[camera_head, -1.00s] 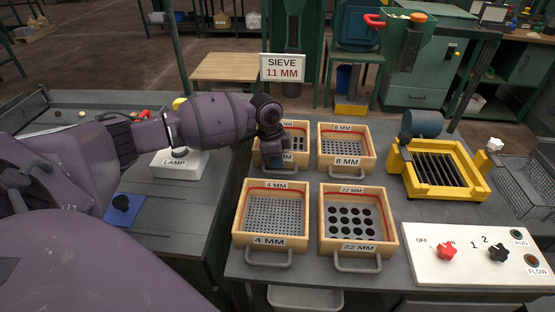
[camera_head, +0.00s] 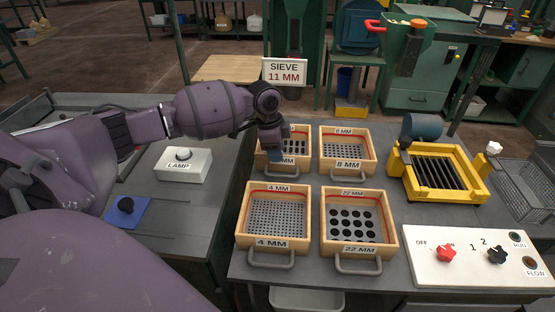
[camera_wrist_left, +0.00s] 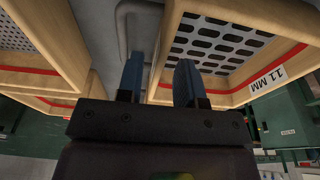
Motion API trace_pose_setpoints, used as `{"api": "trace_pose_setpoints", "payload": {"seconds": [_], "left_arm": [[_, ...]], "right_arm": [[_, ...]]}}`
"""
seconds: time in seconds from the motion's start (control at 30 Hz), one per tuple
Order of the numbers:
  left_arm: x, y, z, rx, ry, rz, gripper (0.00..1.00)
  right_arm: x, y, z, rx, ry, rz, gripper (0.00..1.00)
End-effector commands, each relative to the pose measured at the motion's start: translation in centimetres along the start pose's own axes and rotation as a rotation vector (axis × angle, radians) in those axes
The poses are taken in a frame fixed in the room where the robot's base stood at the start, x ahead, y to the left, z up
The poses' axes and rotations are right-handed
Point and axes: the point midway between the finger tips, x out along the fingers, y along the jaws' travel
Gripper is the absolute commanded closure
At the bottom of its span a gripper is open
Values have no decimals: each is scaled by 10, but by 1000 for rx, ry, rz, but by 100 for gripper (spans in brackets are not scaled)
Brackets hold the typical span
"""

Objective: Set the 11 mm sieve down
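The 11 mm sieve (camera_head: 301,168) is a light wooden frame with a red inner line and a slotted plate, standing in the back left of a two-by-two group on the grey table. My left gripper (camera_head: 277,156) points down at its left side and hides part of it. In the left wrist view the 11 mm sieve (camera_wrist_left: 265,87) fills the upper right. There the blue fingers of my left gripper (camera_wrist_left: 158,82) stand apart beside its wooden wall, with a visible gap between them. My right gripper is not in view.
The 8 mm sieve (camera_head: 371,168), 4 mm sieve (camera_head: 246,225) and 22 mm sieve (camera_head: 392,235) stand close by. A "SIEVE 11 MM" sign (camera_head: 284,72) stands behind. A yellow frame (camera_head: 474,190) and control panel (camera_head: 455,272) are at right; a lamp box (camera_head: 190,165) is at left.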

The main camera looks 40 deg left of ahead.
Motion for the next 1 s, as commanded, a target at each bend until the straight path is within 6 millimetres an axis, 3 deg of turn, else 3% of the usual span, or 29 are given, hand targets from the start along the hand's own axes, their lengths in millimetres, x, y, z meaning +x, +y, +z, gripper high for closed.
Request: {"api": "trace_pose_setpoints", "payload": {"seconds": [0.03, 0.2, 0.4, 1.0], "left_arm": [[-15, 0, -1, 1, 3, -6, 66], [-45, 0, -1, 2, 3, -4, 66], [-67, 0, 0, 0, 0, -1, 66], [-73, 0, 0, 0, 0, 1, 66]], "right_arm": [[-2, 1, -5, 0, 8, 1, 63], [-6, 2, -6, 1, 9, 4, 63], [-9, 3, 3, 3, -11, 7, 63], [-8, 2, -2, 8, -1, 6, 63]]}}
